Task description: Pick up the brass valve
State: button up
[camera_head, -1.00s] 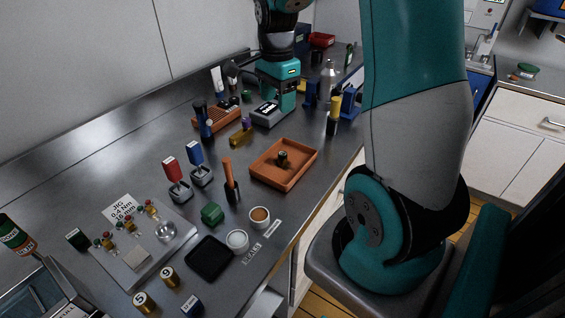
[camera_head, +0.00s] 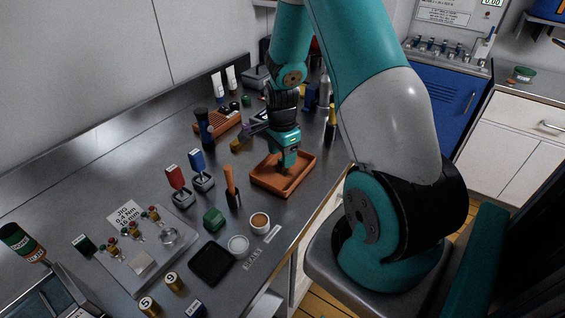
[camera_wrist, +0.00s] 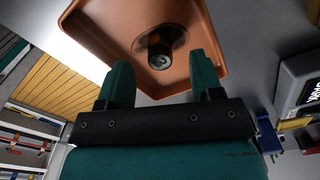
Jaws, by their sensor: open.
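A small brass part with a dark hexagonal top, which I take for the brass valve (camera_wrist: 160,50), stands in the orange tray (camera_wrist: 105,28). In the head view, the tray (camera_head: 312,165) is at the middle of the bench, and my gripper (camera_head: 285,164) is over it, pointing down and hiding the part. In the wrist view, my gripper (camera_wrist: 160,68) is open and empty, its two teal fingers apart. The part shows just beyond the gap between the fingertips, with no visible contact.
An orange-handled tool (camera_head: 231,185) stands left of the tray. A green block (camera_head: 213,219), small cups (camera_head: 238,245) and a black mat (camera_head: 211,263) are nearer. Brass fittings with coloured knobs stand on a jig plate (camera_head: 180,238). Bottles and racks stand behind.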

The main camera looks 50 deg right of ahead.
jog(key=shift+f, duration=1.35)
jog(key=c, duration=1)
jog(key=shift+r, duration=0.1)
